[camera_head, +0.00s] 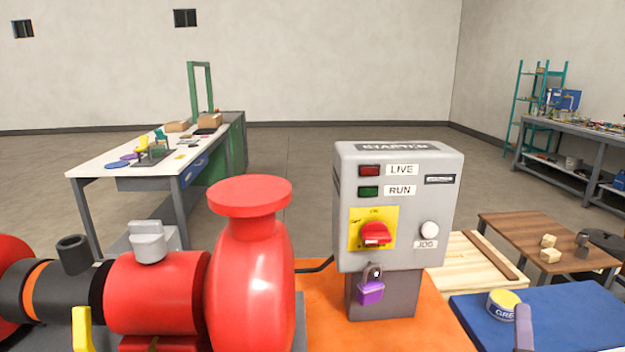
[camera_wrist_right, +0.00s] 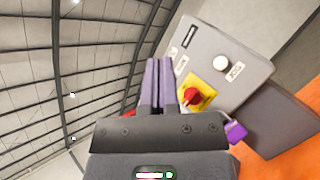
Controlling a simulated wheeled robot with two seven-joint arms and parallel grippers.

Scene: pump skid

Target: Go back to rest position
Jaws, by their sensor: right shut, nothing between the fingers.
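My right gripper shows in the right wrist view (camera_wrist_right: 158,62), its two purple-grey fingers closed together with nothing between them. In the head view only a finger end of the right gripper (camera_head: 524,328) shows at the bottom right, over the blue mat and clear of the grey starter box (camera_head: 400,215). The box carries a red rotary switch (camera_head: 376,234) on a yellow plate, LIVE and RUN lamps and a white JOG button (camera_head: 430,231). A purple padlock (camera_head: 370,291) hangs at its lower front. My left gripper is out of view.
A red pump (camera_head: 250,270) and motor stand at the left on the orange skid (camera_head: 400,335). A blue mat (camera_head: 575,315) with a grease tin (camera_head: 502,305) lies at the right. A wooden table (camera_head: 520,232) with small blocks and a white workbench (camera_head: 105,160) stand beyond.

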